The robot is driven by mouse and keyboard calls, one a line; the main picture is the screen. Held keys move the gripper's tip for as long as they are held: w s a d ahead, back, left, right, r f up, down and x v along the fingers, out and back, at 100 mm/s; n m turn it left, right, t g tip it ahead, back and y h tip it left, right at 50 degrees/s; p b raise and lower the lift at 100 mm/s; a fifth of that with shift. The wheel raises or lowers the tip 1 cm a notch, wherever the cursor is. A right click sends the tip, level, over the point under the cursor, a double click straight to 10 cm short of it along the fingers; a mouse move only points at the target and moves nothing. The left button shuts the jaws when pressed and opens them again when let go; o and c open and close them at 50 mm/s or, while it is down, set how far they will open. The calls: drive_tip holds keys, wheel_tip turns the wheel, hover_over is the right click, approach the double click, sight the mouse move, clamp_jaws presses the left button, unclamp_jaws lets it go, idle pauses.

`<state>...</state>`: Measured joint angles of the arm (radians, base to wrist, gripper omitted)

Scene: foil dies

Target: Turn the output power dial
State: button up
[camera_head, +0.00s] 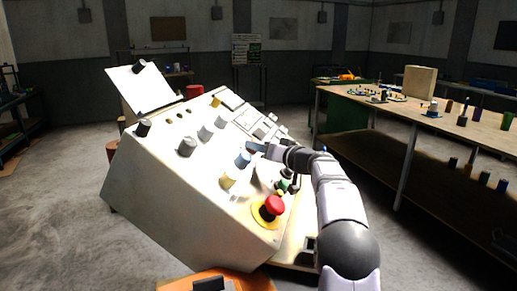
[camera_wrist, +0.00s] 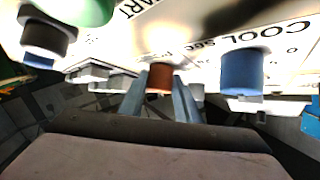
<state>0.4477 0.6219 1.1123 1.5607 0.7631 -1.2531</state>
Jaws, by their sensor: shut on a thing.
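A slanted white control panel (camera_head: 150,185) with several knobs stands in the middle of the head view. My gripper (camera_head: 258,147) reaches its face from the right. In the wrist view my gripper (camera_wrist: 160,90) is shut on a small brown-orange dial (camera_wrist: 160,76), with one finger on each side of it. This dial is hidden in the head view. A blue knob (camera_wrist: 242,72) is right of it, beside print reading "COOL sec"; a blue knob (camera_head: 243,159) also shows in the head view. I cannot read an output power label.
A red emergency button (camera_head: 274,205) on a yellow ring is low on the panel, near my arm. Cream (camera_head: 228,180) and grey (camera_head: 187,147) knobs are left of the gripper. A green button (camera_wrist: 75,8) is close in the wrist view. A workbench (camera_head: 420,110) stands at right.

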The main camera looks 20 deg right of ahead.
drive_tip(key=o, duration=1.1)
drive_tip(key=shift+c, duration=0.2)
drive_tip(key=shift+s, duration=0.1)
drive_tip(key=b+v, duration=0.3)
drive_tip(key=v, duration=0.2)
drive_tip(key=shift+s+d, duration=0.15)
drive_tip(key=shift+s, duration=0.15)
drive_tip(key=shift+v, duration=0.8)
drive_tip(key=shift+r, duration=0.1)
